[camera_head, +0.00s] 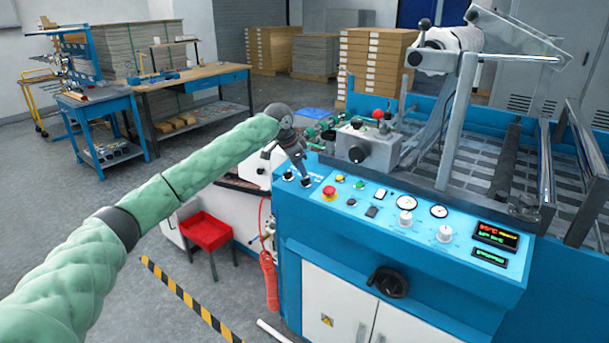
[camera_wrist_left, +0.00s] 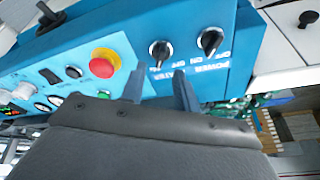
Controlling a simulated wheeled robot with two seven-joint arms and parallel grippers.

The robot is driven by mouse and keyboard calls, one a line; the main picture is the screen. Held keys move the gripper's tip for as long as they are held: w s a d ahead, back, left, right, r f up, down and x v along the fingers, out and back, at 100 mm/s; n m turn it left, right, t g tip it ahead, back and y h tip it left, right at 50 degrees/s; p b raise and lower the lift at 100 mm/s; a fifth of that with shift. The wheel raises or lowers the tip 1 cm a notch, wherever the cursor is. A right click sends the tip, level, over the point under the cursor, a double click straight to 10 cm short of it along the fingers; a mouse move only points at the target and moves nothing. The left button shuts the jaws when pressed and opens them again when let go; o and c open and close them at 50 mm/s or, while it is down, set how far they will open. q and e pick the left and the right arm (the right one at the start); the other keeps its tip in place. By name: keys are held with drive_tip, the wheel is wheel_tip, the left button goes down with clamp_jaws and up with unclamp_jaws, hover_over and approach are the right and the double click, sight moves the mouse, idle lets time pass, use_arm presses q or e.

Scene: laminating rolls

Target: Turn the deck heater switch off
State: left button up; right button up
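The blue control panel (camera_head: 340,215) carries two black rotary switches at its left end. In the left wrist view, the heater switch (camera_wrist_left: 161,52) is a black knob with its pointer nearly upright in the picture, its label upside down. The power switch (camera_wrist_left: 210,42) is to its right, its knob slanted. My left gripper (camera_head: 290,168) reaches down over that end of the panel and partly covers the switch area. In the left wrist view, its two fingers (camera_wrist_left: 159,78) are apart with nothing between them, and the heater knob appears just beyond the tips. My right gripper is out of view.
A red emergency button (camera_head: 329,193) sits right of the switches, followed by small buttons, dials and a red-green display (camera_head: 496,236). A grey box with a red knob (camera_head: 368,146) stands behind. A black handwheel (camera_head: 388,282) projects from the front.

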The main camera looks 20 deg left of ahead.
sight(303, 179)
use_arm(q)
drive_tip(key=shift+p+x, duration=0.3)
drive_tip(key=shift+x, duration=1.8)
drive_tip(key=shift+s+a, duration=0.1)
clamp_jaws()
